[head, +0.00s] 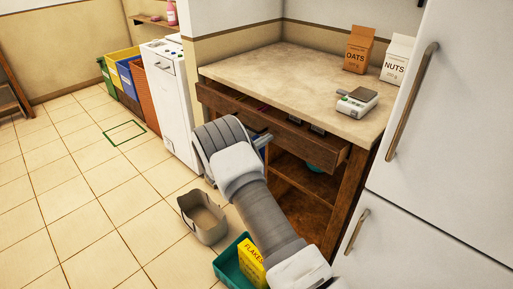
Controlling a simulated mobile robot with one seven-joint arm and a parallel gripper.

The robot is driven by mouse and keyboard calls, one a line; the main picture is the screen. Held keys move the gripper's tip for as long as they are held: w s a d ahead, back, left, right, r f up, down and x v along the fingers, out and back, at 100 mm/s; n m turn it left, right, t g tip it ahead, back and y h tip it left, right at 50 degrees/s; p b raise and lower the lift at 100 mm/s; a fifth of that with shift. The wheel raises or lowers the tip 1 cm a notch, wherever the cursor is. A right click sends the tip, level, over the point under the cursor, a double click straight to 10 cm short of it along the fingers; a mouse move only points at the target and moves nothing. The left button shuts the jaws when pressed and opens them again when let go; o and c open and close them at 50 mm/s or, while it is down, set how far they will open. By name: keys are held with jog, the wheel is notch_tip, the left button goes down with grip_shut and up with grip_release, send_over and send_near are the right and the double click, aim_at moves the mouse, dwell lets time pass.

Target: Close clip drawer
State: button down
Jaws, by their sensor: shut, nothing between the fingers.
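The clip drawer (318,147) is a wide wooden drawer under the pale countertop. It stands partly pulled out, and a strip of its inside shows with a few small dark and reddish items in it. My arm reaches up from the bottom of the head view to the drawer's front. My gripper (264,141) is mostly hidden behind my wrist. Its visible tip is at or very near the middle of the drawer front; I cannot tell whether they touch. It is shut and holds nothing.
The countertop (270,70) bears an oats box (358,50), a nuts box (397,60) and a small scale (357,102). A white fridge (450,120) stands right. A grey bin (203,217) and a teal crate (228,265) with a yellow flakes box (252,263) sit on the floor.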

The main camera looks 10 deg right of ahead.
jog(key=shift+w+d, duration=0.25)
jog(key=shift+d, duration=0.15)
jog(key=b+x, duration=0.3)
jog(key=x, duration=0.7)
jog(key=shift+d+f+b, duration=0.1)
jog(key=shift+f+b, duration=0.05)
jog(key=shift+b, duration=0.25)
jog(key=shift+w+d+r, duration=0.2)
jog(key=shift+d+r, duration=0.05)
jog(key=shift+r, duration=0.1)
